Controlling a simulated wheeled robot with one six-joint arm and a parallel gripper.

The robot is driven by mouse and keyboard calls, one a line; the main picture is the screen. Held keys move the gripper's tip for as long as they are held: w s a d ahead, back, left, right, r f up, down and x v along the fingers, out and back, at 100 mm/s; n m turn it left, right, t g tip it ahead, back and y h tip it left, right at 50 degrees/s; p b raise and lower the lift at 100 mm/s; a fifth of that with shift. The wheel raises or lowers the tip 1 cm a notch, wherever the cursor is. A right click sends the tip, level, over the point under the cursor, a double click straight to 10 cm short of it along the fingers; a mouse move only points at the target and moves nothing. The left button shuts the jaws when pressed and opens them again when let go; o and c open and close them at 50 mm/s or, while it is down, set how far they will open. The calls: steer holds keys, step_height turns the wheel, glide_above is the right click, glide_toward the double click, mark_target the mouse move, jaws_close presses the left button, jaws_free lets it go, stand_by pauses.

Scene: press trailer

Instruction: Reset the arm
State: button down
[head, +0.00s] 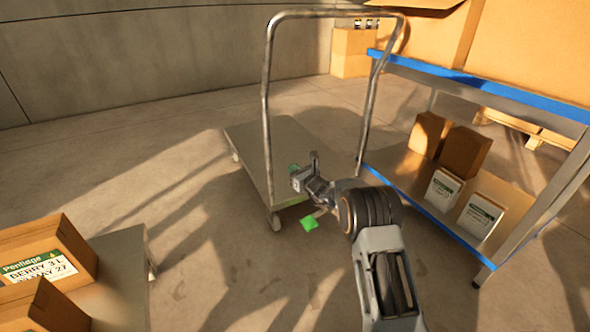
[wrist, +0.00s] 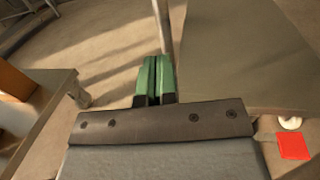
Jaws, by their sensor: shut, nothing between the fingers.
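My gripper (head: 294,171) is at the end of my outstretched arm, above the near edge of the flatbed trolley (head: 252,148) in the head view. In the wrist view, its two green fingers (wrist: 155,76) are pressed together with nothing between them. A small flat green piece (head: 308,223) is low beside the trolley's near side, below my wrist. In the wrist view, a flat red piece (wrist: 293,146) is beside a white wheel (wrist: 290,123) under a grey platform (wrist: 240,60).
A blue-edged shelf rack (head: 425,210) with several boxes stands at right. Another platform (head: 125,262) bears labelled cartons (head: 50,252) at lower left. Open floor (head: 190,250) lies between them.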

steer(key=s+r+n+g+p, duration=0.5)
steer(key=s+r+n+p, duration=0.45)
steer(key=r, duration=0.55)
steer(key=s+r+n+g+p, duration=0.4)
steer(key=s+r+n+p, duration=0.3)
steer(key=s+r+p, duration=0.6)
steer(key=s+d+r+n+g+h+p, duration=0.1)
steer(key=s+d+r+n+h+p, duration=0.4)
steer(key=s, duration=0.6)
steer(key=s+d+r+n+h+p, duration=0.5)
steer(key=s+d+r+n+p, duration=0.2)
steer(key=r, duration=0.5)
steer(key=s+d+p, duration=0.2)
steer(key=s+p, duration=0.1)
steer(key=shift+s+d+r+g+h+p, duration=0.25)
steer(key=shift+s+d+g+h+p, duration=0.05)
steer(key=shift+s+g+h, duration=0.1)
